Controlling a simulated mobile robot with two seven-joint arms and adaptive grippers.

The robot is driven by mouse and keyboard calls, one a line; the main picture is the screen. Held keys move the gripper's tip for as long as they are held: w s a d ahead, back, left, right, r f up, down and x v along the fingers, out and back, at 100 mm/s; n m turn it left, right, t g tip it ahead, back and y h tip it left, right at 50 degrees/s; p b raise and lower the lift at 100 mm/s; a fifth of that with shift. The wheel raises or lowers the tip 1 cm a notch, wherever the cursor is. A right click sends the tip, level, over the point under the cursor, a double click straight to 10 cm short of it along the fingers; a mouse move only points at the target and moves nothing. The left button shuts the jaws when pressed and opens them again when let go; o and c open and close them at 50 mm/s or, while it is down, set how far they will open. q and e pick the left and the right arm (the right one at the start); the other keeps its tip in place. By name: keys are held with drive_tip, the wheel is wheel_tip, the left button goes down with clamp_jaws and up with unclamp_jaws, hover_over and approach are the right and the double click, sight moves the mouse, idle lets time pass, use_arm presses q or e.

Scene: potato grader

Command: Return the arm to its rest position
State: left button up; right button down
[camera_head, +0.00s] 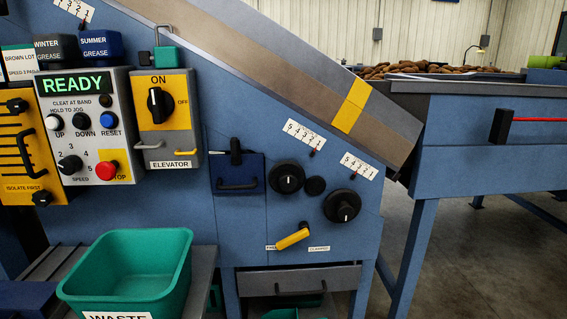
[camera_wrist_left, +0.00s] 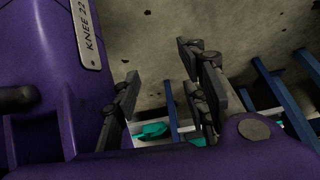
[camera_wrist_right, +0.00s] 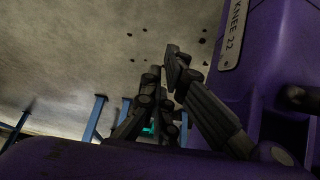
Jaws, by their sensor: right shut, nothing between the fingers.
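Neither arm shows in the head view. In the left wrist view my left gripper (camera_wrist_left: 160,85) has its fingers wide apart with nothing between them, over the concrete floor. In the right wrist view my right gripper (camera_wrist_right: 172,85) has its fingers together and empty. A purple part of my own body marked KNEE 22 stands beside each gripper, at the left in the left wrist view and at the right in the right wrist view.
The blue grader machine (camera_head: 240,120) fills the head view, with a READY control panel (camera_head: 90,125) and an elevator switch box (camera_head: 163,115). A teal waste bin (camera_head: 125,275) stands at the lower left. Concrete floor (camera_head: 480,260) is open at the lower right.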

use_arm(q)
wheel_tip(320, 180, up, 22)
drive_tip(key=t+p, duration=0.1)
drive_tip(key=p, duration=2.3)
use_arm(e)
wheel_tip(320, 180, up, 22)
drive_tip(key=t, duration=0.1)
use_arm(q)
drive_tip(key=w+r+t+p, duration=0.1)
drive_tip(key=w+r+p, duration=0.3)
drive_tip(key=r+p, duration=0.3)
drive_tip(key=w+d+r+t+p, duration=0.1)
drive_tip(key=w+r+p, duration=0.3)
drive_tip(key=r+p, duration=0.2)
wheel_tip(320, 180, up, 2)
drive_tip(key=shift+p, duration=0.4)
use_arm(e)
drive_tip(key=w+r+t, duration=0.1)
drive_tip(key=w+r, duration=0.3)
drive_tip(key=r, duration=0.3)
drive_tip(key=w+a+r+t, duration=0.1)
drive_tip(key=w+r, duration=0.3)
drive_tip(key=r, duration=0.4)
drive_tip(key=shift+w, duration=0.2)
